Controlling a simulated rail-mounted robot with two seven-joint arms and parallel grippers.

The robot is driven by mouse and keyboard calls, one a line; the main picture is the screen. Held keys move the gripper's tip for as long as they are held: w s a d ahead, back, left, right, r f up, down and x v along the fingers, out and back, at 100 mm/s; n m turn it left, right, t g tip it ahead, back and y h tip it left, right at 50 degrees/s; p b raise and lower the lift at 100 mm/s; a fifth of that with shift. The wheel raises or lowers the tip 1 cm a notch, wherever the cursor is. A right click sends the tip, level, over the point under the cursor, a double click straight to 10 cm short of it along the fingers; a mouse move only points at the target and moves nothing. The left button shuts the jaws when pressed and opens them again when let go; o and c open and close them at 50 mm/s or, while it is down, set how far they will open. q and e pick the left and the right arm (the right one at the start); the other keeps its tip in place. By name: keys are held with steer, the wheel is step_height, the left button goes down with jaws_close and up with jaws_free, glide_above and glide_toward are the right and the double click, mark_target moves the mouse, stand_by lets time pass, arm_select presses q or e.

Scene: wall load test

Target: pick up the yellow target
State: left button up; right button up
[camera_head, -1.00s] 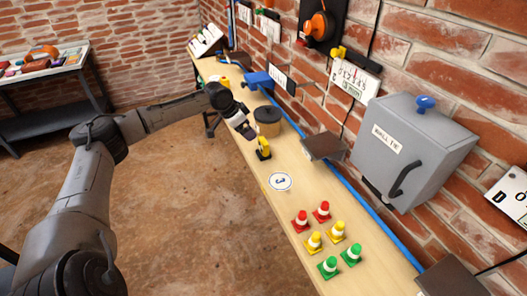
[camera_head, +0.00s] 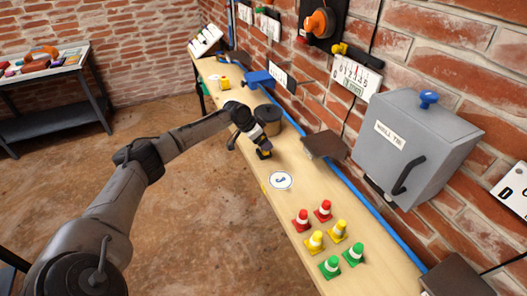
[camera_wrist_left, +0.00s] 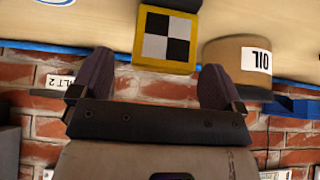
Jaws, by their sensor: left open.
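The yellow target (camera_wrist_left: 194,50) is a yellow-framed plate with a black-and-white checker face. In the left wrist view it lies ahead of my left gripper (camera_wrist_left: 157,62), between the two spread fingers in the picture, with no visible contact. In the head view the target (camera_head: 264,154) stands on the wooden bench and is partly hidden by my left gripper (camera_head: 251,142), which is over its near-left side. The left gripper is open and empty. My right gripper is not in view.
A brown oil can (camera_head: 267,127) with a dark lid stands just behind the target; it also shows in the left wrist view (camera_wrist_left: 228,52). Red, yellow and green cones (camera_head: 325,235) stand farther along the bench. A grey cabinet (camera_head: 415,145) hangs on the brick wall.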

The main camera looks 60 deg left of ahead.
arm_select(q)
steer(key=shift+b+x, duration=0.3)
steer(key=shift+x, duration=1.45)
steer(key=shift+a, duration=0.15)
steer(key=c, duration=1)
steer(key=shift+c, duration=0.6)
steer(key=shift+r, duration=0.15)
